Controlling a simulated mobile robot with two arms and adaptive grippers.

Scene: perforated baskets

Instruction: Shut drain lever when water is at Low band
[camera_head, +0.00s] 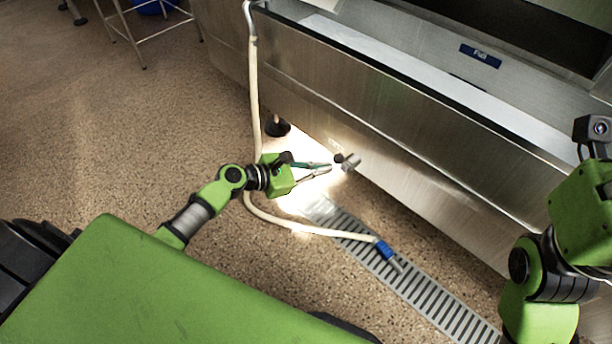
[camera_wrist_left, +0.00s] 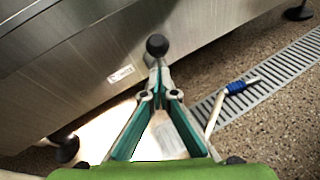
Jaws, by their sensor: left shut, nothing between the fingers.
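The drain lever (camera_head: 350,162) sticks out low on the front of the steel tank (camera_head: 400,150). Its round dark knob also shows in the left wrist view (camera_wrist_left: 157,45). My left gripper (camera_head: 330,168) is shut and empty, its fingertips just short of the lever. In the left wrist view the closed fingertips (camera_wrist_left: 161,92) lie just below the knob and overlap the lever's stem; I cannot tell whether they touch. Inside the tank a blue label reading "Full" (camera_head: 481,56) shows. A lower dark label is mostly hidden by the rim. The water level cannot be made out.
A pale hose (camera_head: 253,90) hangs from the tank's left end and curls under my left arm to a blue-collared end (camera_head: 385,250) over the floor grate (camera_head: 420,285). A small label (camera_wrist_left: 121,74) is beside the lever. My right arm (camera_head: 560,240) stands at right. Open floor lies left.

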